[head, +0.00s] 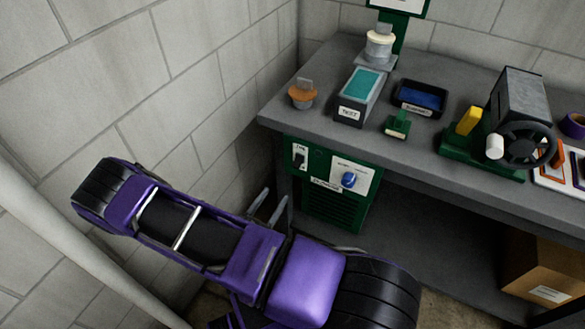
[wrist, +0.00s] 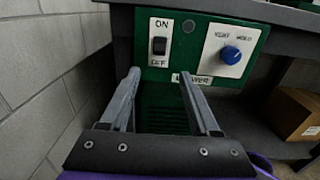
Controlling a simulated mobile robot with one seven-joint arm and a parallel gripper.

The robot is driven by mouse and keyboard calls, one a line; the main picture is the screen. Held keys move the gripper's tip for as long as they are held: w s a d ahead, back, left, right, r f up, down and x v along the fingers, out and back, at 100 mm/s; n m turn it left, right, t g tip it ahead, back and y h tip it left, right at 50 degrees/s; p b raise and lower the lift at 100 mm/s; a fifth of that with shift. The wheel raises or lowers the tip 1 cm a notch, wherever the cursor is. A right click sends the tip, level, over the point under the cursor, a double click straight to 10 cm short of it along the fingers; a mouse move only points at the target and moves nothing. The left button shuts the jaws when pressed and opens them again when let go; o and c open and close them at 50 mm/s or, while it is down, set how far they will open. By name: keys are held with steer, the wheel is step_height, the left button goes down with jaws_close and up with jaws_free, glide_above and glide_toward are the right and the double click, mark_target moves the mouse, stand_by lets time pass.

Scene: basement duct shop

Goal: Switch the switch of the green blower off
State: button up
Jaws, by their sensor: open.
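The green blower (head: 333,208) is a box under the bench top at its left end; it also shows in the wrist view (wrist: 160,102). On its front a white plate marked ON above and OFF below carries a black rocker switch (wrist: 159,46), small in the head view (head: 299,160). I cannot tell which way the rocker is tipped. A blue knob (wrist: 230,55) sits on a second white plate to its right. My gripper (wrist: 159,76) is open and empty, its fingers spread in front of the blower below the switch; the head view shows the fingertips (head: 269,204) too.
The grey bench (head: 430,161) overhangs the blower and holds a teal-topped box (head: 364,84), a dark tray and a machine with a black wheel (head: 526,145). A block wall (head: 112,92) stands close at left. A cardboard box (head: 541,276) sits under the bench at right.

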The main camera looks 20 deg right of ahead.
mark_target(295, 165)
steer(key=x, duration=1.2)
steer(key=shift+w+d, duration=0.15)
steer(key=shift+w, duration=0.05)
jaws_close()
